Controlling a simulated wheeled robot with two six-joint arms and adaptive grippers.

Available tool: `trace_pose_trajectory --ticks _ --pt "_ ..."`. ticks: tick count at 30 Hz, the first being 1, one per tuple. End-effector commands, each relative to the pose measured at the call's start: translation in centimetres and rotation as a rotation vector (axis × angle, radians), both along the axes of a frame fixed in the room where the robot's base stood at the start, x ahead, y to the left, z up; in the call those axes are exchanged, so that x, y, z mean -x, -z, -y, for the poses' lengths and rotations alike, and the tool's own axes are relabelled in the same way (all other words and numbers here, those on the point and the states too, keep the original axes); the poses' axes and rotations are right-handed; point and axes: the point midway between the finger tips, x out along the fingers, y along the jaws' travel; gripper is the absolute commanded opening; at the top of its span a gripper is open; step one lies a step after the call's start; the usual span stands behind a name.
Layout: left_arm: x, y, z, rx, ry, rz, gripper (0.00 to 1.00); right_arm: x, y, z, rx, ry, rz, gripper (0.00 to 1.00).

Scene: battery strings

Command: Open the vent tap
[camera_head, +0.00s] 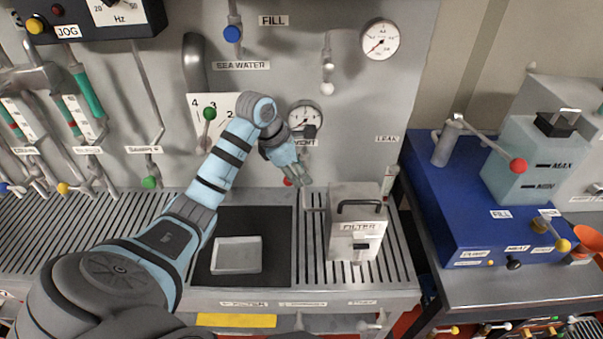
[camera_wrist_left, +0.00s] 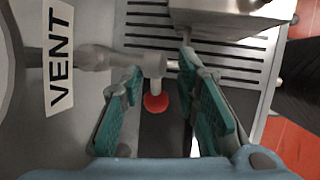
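The vent tap is a grey metal fitting with a red knob (camera_head: 288,182), below the partly covered VENT label (camera_head: 304,142) on the grey panel. My left gripper (camera_head: 300,180) is beside the knob in the head view. In the left wrist view, the VENT label (camera_wrist_left: 58,58) is at the left and the tap's pipe (camera_wrist_left: 95,57) runs right from it. The red knob (camera_wrist_left: 155,102) appears between the two green-padded fingers of my left gripper (camera_wrist_left: 161,68), which are apart. Whether either finger touches the tap cannot be told. My right gripper is not in view.
A metal FILTER box (camera_head: 356,243) with a handle stands on the slatted bench right of my gripper. A shallow tray (camera_head: 236,256) lies in the dark recess below my arm. A gauge (camera_head: 305,117) is above the gripper. A blue unit (camera_head: 470,215) stands at the right.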

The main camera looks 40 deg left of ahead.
Motion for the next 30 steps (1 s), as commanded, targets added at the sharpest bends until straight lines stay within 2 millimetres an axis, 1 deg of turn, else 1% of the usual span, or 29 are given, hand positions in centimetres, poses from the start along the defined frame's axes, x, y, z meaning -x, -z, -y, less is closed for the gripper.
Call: trace_pose_trajectory --ticks 1,3,6,11,16,17,30 --pt "-0.2 0.6 0.2 0.002 0.0 -0.002 0.28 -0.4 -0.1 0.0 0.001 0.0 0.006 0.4" --pt "-0.5 1.1 0.2 0.0 0.001 0.0 0.28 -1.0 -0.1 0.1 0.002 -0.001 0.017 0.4" --pt "-0.6 1.5 0.3 -0.001 0.0 -0.001 0.28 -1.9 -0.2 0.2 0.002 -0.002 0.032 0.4" --pt "-0.6 1.4 0.2 -0.002 0.0 0.0 0.28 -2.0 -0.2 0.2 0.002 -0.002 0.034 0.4" --pt "-0.5 1.4 0.2 -0.002 0.0 0.0 0.01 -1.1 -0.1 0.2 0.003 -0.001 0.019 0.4" --pt "-0.5 1.4 0.2 -0.002 0.0 0.0 0.0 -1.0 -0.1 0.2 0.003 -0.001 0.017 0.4" --pt "-0.5 1.5 0.2 0.003 0.0 0.002 0.0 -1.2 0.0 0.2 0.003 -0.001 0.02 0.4"
